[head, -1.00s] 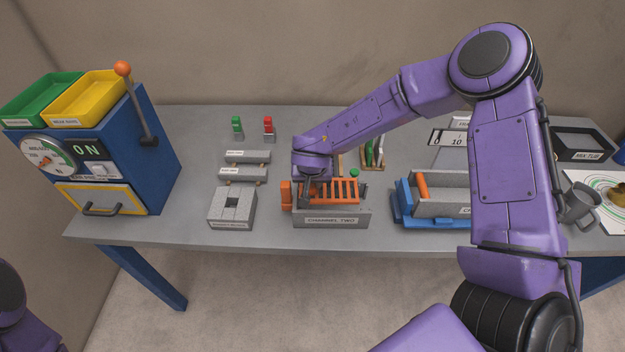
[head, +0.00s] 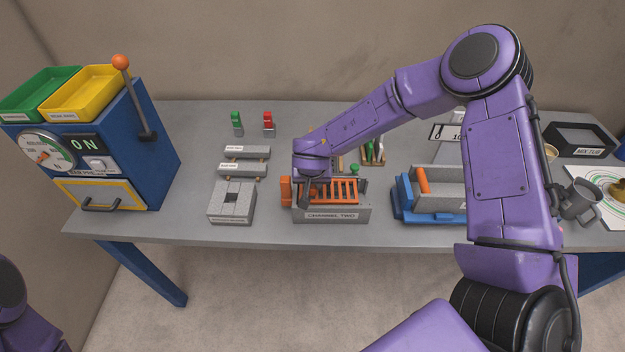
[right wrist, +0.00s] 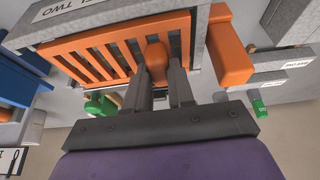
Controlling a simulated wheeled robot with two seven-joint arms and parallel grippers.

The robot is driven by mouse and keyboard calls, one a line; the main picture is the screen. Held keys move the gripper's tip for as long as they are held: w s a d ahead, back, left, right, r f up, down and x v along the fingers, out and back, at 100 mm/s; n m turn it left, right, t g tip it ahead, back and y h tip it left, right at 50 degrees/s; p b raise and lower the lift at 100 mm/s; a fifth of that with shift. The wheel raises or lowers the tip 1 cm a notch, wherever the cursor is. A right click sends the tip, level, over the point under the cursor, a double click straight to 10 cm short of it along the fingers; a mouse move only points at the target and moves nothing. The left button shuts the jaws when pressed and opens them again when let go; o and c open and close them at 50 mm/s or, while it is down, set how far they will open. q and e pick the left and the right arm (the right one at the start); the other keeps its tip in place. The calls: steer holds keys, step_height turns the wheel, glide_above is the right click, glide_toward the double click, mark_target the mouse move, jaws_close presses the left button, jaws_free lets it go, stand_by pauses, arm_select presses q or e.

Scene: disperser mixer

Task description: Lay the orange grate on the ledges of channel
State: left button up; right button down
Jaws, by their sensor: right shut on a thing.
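The orange grate (head: 347,190) is a slatted panel lying roughly level at the mouth of the grey channel marked CHANNEL TWO (head: 345,215). In the right wrist view the slats (right wrist: 110,52) sit between the channel walls (right wrist: 75,18). My right gripper (head: 306,203) is over the grate's left part, and its fingers (right wrist: 166,90) are shut on the grate's orange knob (right wrist: 156,60). I cannot tell whether the grate touches the ledges, which are hidden. My left gripper is out of view; only part of the left arm shows at the left edge.
An orange block (head: 285,190) is at the channel's left end. A grey slotted block (head: 232,203) stands to the left, and a blue tray (head: 402,205) with another channel (head: 450,204) to the right. Green-handled tools (head: 372,150) stand behind. The blue machine (head: 155,175) is far left.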

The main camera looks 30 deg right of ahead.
steer(key=shift+f, duration=0.5)
steer(key=c, duration=0.9)
jaws_free()
steer(key=b+v, duration=0.1)
steer(key=v, duration=0.9)
steer(key=shift+r, duration=0.25)
steer(key=shift+s, duration=0.1)
